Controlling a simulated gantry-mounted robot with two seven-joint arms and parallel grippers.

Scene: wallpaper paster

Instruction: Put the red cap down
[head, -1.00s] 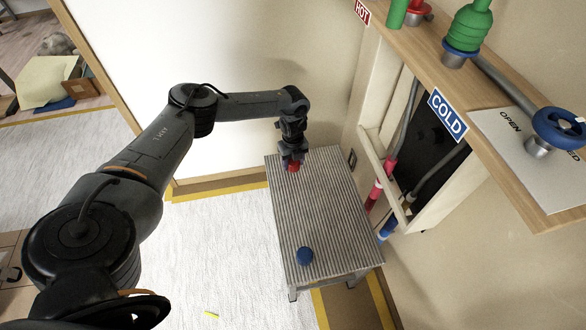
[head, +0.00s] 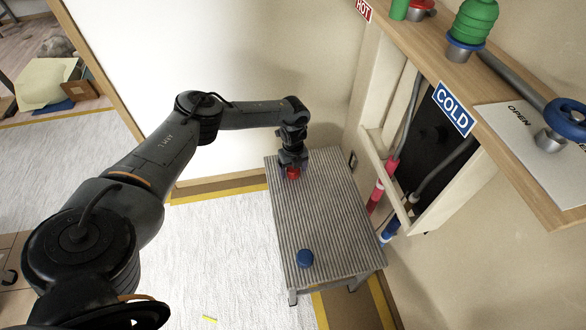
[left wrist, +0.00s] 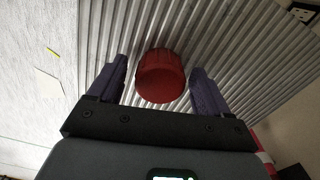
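The red cap (head: 293,173) is at the far end of the grey ribbed table and appears to rest on it. In the left wrist view the red cap (left wrist: 160,76) stands between my left gripper's two fingers. My left gripper (head: 292,168) is open around it, with a narrow visible gap at each side in the left wrist view (left wrist: 158,84). The gripper partly hides the cap from above in the head view. My right gripper is not in view.
A blue cap (head: 305,258) sits at the table's near end. The ribbed table top (head: 320,215) is clear between the caps. A wooden shelf (head: 500,130) with valves and a COLD sign (head: 453,108) overhangs at the right. Pipes show in a wall recess.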

